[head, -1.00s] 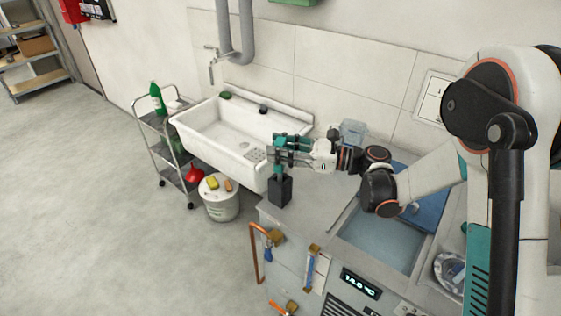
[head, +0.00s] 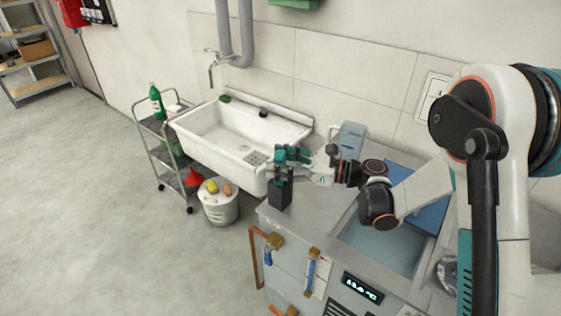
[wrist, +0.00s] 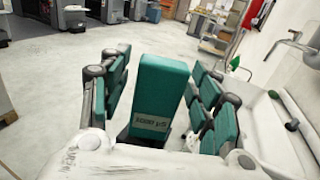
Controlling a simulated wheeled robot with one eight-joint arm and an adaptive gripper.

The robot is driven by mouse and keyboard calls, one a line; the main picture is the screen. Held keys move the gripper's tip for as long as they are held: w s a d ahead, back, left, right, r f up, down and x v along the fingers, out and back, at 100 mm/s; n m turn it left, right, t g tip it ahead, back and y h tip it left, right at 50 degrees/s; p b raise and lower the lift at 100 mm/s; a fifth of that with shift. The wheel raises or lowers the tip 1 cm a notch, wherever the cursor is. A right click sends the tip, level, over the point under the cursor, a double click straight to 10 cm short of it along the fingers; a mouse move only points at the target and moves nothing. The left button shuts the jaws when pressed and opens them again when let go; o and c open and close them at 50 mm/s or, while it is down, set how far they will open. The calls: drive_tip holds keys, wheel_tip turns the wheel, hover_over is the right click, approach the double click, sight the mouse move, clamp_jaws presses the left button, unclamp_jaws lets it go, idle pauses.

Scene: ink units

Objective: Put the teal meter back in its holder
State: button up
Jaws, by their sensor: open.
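The teal meter (wrist: 160,85) is a slab-like block with a pale label, upright between my fingers in the wrist view. Its lower part (head: 281,174) shows in the head view just above the dark holder (head: 280,194), near the front left corner of the worktop. The meter appears to stand in the holder, but the fingers hide much of it and I cannot tell how deep it sits. My gripper (head: 284,159) is open, its teal-padded fingers on either side of the meter. In the wrist view, gaps show beside the meter.
A white sink (head: 235,135) is behind and left of the holder. A water basin (head: 385,245) and blue lid (head: 420,205) are to the right. A clear bluish container (head: 352,138) stands behind my wrist. A white bucket (head: 219,208) and trolley (head: 165,150) are left.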

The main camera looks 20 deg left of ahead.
drive_tip(key=shift+d+r, duration=0.1)
drive_tip(key=shift+d, duration=0.05)
drive_tip(key=d+p, duration=0.2)
drive_tip(key=d, duration=0.9)
drive_tip(key=shift+d+p, duration=0.3)
drive_tip(key=shift+d, duration=0.1)
